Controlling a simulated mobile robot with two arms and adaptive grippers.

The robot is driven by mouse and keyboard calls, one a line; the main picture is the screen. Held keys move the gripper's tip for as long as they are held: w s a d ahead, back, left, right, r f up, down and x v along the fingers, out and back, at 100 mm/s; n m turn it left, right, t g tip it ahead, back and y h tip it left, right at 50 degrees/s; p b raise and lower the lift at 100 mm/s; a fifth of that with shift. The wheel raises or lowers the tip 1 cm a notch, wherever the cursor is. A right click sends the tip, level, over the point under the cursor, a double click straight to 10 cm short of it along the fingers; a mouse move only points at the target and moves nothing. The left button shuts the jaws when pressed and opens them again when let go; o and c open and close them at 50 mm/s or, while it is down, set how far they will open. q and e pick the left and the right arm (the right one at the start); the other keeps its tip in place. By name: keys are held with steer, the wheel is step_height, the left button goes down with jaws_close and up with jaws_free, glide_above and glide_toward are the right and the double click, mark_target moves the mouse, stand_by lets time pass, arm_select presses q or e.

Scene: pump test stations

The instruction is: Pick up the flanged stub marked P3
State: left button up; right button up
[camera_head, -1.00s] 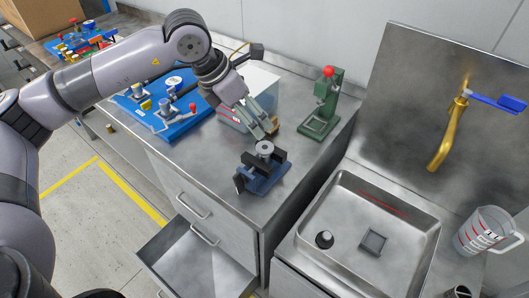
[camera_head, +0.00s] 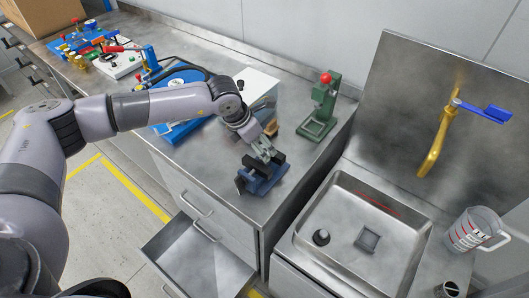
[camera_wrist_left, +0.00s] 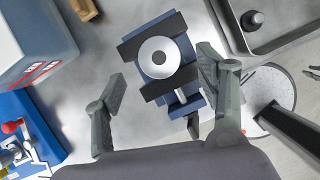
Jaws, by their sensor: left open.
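A grey, round flanged stub (camera_wrist_left: 159,57) with a hole in its middle stands in the dark jaws of a blue vise (camera_wrist_left: 158,24). No P3 mark is legible. The vise (camera_head: 264,182) sits on the steel bench near its front edge, and my gripper mostly hides the stub in the head view. My left gripper (camera_head: 267,153) is open above the vise. In the left wrist view its fingers (camera_wrist_left: 160,76) are spread to either side of the stub, which lies a little ahead of the line between the tips.
A green press (camera_head: 320,105) with a red knob stands behind the vise. A white box (camera_head: 262,84) and a wooden block (camera_wrist_left: 83,8) are close by. A sink (camera_head: 365,215), brass tap (camera_head: 436,145) and jug (camera_head: 474,229) are right. An open drawer (camera_head: 195,255) juts out below.

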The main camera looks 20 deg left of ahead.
arm_select(q)
steer(key=shift+p+x, duration=0.65)
steer(key=shift+x, duration=1.35)
steer(key=shift+w, duration=0.1)
steer(key=shift+c, duration=0.4)
steer(key=shift+r, duration=0.1)
steer(key=c, duration=1.3)
steer(key=shift+c, duration=0.4)
steer(key=shift+r, duration=0.15)
